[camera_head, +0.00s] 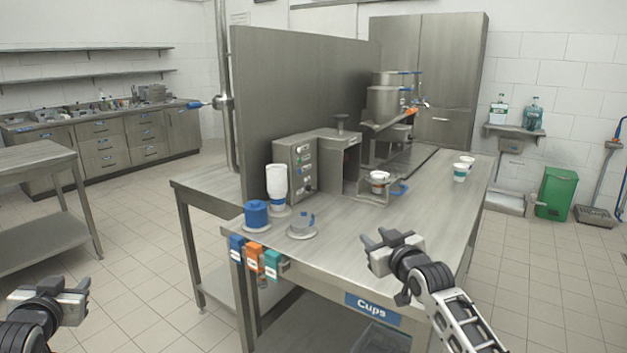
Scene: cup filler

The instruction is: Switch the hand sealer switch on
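The hand sealer appears to be the grey metal machine (341,160) on the steel table, with a round knob on top. A metal control box (296,163) stands at its left side. Several small controls show on the box's front panel (304,167); they are too small to tell which is the sealer's switch or how it is set. My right gripper (376,239) is over the front part of the table, in front of and to the right of the box, apart from it, and looks open and empty. My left gripper (52,290) is low at the left, away from the table, open and empty.
A white-blue cup stack (276,184), a blue container (256,213) and a grey lid-like piece (302,224) stand near the box. Clear tabletop (345,222) lies before the machines.

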